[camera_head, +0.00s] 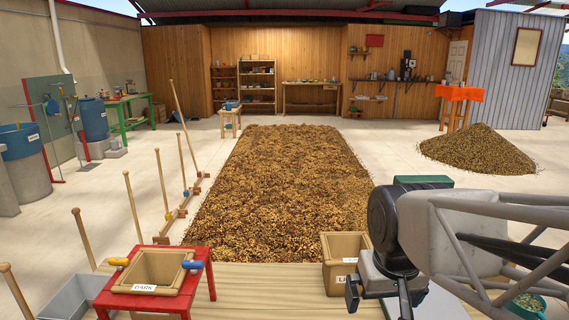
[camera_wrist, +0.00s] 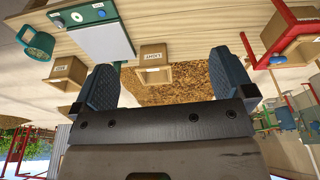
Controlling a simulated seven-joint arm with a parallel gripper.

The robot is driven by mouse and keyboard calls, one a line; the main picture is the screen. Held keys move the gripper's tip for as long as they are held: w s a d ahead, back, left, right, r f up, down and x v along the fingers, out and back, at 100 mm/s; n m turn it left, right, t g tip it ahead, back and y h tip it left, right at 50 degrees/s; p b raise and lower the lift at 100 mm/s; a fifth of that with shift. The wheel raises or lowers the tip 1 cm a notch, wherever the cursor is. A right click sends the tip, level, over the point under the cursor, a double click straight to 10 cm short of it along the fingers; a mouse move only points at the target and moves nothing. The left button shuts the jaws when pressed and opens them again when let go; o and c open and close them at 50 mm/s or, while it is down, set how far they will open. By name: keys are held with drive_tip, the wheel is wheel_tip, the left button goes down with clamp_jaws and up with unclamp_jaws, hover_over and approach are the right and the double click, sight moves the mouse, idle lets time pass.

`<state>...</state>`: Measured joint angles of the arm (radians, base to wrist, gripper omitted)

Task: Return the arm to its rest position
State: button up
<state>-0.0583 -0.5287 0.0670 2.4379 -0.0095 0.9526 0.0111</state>
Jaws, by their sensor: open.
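My gripper (camera_head: 380,292) hangs at the lower right of the head view, its fingers pointing down above the front edge of the wooden table. In the wrist view my gripper (camera_wrist: 163,82) has its two dark ribbed fingers wide apart, with nothing between them. My arm reaches in from the right edge of the head view. A wooden box with a partly covered label (camera_head: 345,246) stands just left of and behind the gripper; the wrist view shows it as the LIGHT box (camera_wrist: 153,52), beyond the fingers. No rest mark shows.
The DARK box (camera_head: 156,268) sits on a red stand (camera_head: 203,253) at front left. The bean bed (camera_head: 285,180) fills the middle floor; a bean pile (camera_head: 478,148) lies at right. The wrist view shows a teal mug (camera_wrist: 38,44) and a white-plated device (camera_wrist: 100,40).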

drive_tip(key=s+d+f, duration=0.2)
drive_tip(key=s, duration=0.3)
drive_tip(key=shift+s+d+f+m, duration=0.15)
drive_tip(key=shift+s+f+m, duration=0.2)
drive_tip(key=shift+m, duration=0.05)
drive_tip(key=shift+w, duration=0.1)
